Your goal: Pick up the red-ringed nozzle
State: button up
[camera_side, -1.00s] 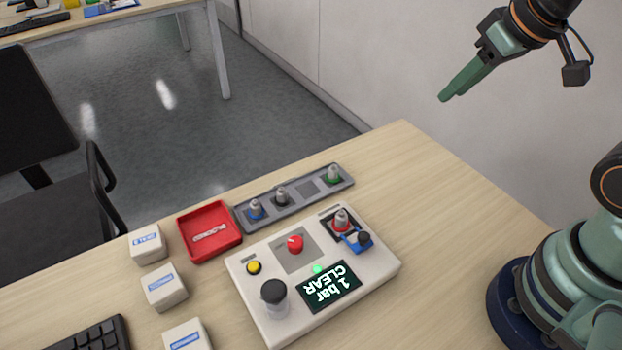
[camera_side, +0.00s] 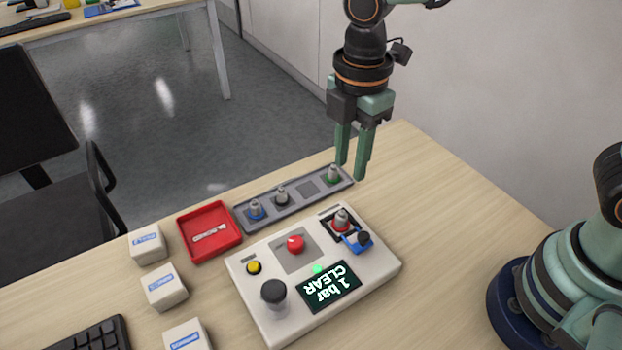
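The red-ringed nozzle (camera_side: 341,219) stands upright in the socket at the upper right of the white control box (camera_side: 250,290). A blue clamp-like part with a black knob (camera_side: 358,240) sits right beside it. My gripper (camera_side: 351,170) points down, open and empty. It is above and behind the nozzle, near the right end of the grey rack. The rack's green-ringed nozzle (camera_side: 334,174) shows close to the fingertips. Whether they touch it I cannot tell.
The grey rack (camera_side: 268,212) also holds a blue-ringed nozzle (camera_side: 255,209) and a dark-ringed nozzle (camera_side: 281,196), with one empty-looking place. A red tray (camera_side: 186,247) and several white boxes (camera_side: 147,243) stand left. The display reads "1 bar CLEAR". The table's right side is clear.

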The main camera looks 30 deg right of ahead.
aim_at(342, 212)
jog(key=shift+n, duration=0.3)
jog(key=f, duration=1.2)
jog(key=shift+a+f, duration=0.2)
jog(key=shift+a, duration=0.1)
grip_shut()
